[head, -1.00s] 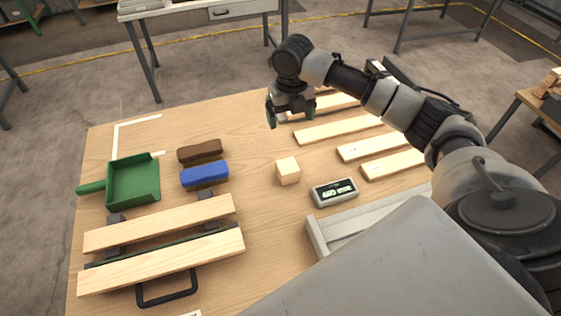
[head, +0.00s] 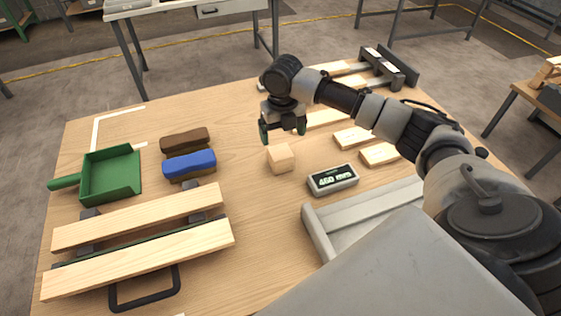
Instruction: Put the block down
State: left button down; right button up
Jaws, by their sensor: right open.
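A small light wooden block (head: 281,159) sits on the wooden table (head: 240,225) near its middle. My right gripper (head: 283,133) is open, with its two green-tipped fingers apart and pointing down. It hangs above and just behind the block in the head view, with nothing between the fingers. The block stands clear of the fingers. My left gripper is not in view.
A blue brush (head: 189,163), a brown block (head: 184,140) and a green dustpan (head: 110,174) lie left. A slatted frame (head: 140,258) is at front left. A grey display box (head: 332,180) is right of the block, with a grey tray (head: 318,233) in front and planks (head: 352,137) behind.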

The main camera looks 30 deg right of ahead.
aim_at(281, 152)
notch_tip(281, 152, down, 4)
jog(key=shift+r, duration=0.25)
jog(key=shift+a+f+p, duration=0.15)
jog(key=shift+f+p, duration=0.3)
jog(key=shift+f, duration=0.15)
jog(key=f, duration=0.4)
jog(key=shift+a+f+p, duration=0.1)
jog(key=shift+a+p, duration=0.1)
jog(key=shift+p, duration=0.2)
jog(key=shift+c, duration=0.4)
jog(key=c, duration=1)
